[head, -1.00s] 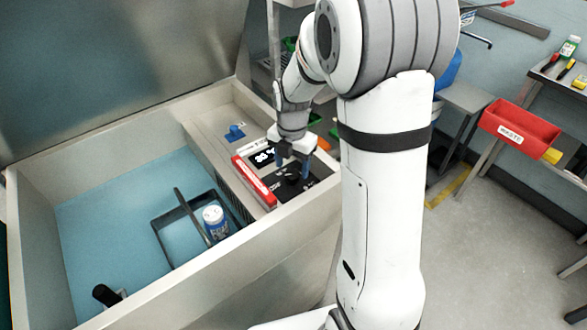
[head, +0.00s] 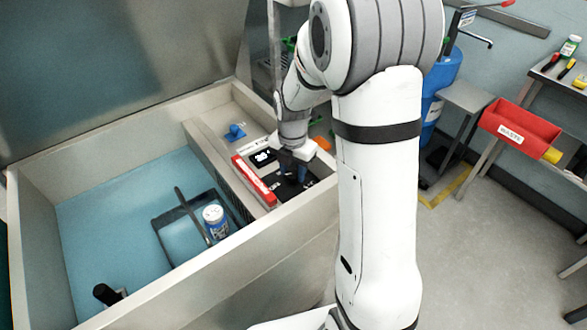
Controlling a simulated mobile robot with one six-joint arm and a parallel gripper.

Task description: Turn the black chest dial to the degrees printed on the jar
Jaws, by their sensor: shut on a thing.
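The open chest (head: 205,286) has a blue inside. On its right-hand ledge sits a black control panel with a small lit display (head: 263,157); its digits are too small to read surely. The black dial (head: 292,187) is on this panel, mostly hidden by my gripper. My gripper (head: 293,176) points down over the panel and is shut on the dial. The blue and white jar (head: 215,221) stands upright in a black basket (head: 172,216) inside the chest. The print on its label is too small to read.
A red bar (head: 253,181) lies along the ledge beside the panel, and a blue knob (head: 235,132) sits further back. The raised lid (head: 110,70) stands at the back left.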

